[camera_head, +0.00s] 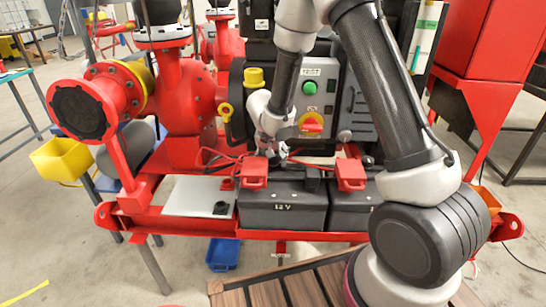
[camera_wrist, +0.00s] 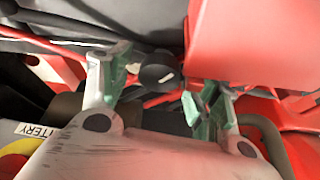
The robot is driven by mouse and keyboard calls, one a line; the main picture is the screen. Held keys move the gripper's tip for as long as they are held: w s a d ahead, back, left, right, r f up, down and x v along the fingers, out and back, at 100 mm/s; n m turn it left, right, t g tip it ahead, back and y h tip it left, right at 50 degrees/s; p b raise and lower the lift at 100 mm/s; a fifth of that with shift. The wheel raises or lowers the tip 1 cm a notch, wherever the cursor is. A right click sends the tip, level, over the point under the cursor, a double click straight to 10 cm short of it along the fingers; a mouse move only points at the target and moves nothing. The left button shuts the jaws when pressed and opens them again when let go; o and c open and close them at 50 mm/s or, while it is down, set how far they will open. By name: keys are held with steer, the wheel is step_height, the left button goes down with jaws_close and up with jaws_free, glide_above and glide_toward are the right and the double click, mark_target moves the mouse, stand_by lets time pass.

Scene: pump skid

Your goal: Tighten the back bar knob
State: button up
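A black round knob (camera_wrist: 158,72) shows in the wrist view between the two green-padded fingers of my gripper (camera_wrist: 162,88). The fingers are apart, with visible gaps on both sides of the knob, so they do not grip it. I cannot tell how far the knob lies beyond the fingertips. In the head view my gripper (camera_head: 272,150) is low behind the black 12 V battery (camera_head: 283,208), near its red terminal cover (camera_head: 254,171). The knob cannot be made out there, and the back of the battery is mostly hidden.
A second red cover (camera_head: 350,174) and a second battery stand to the right. A control panel (camera_head: 316,106) with a green button and red-yellow switch is close behind my gripper. Red cables run nearby. A pale plate (camera_head: 190,196) lies left, and a red pump (camera_head: 180,105) stands behind it.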

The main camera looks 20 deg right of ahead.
steer(key=v, duration=1.2)
steer(key=shift+w, duration=0.1)
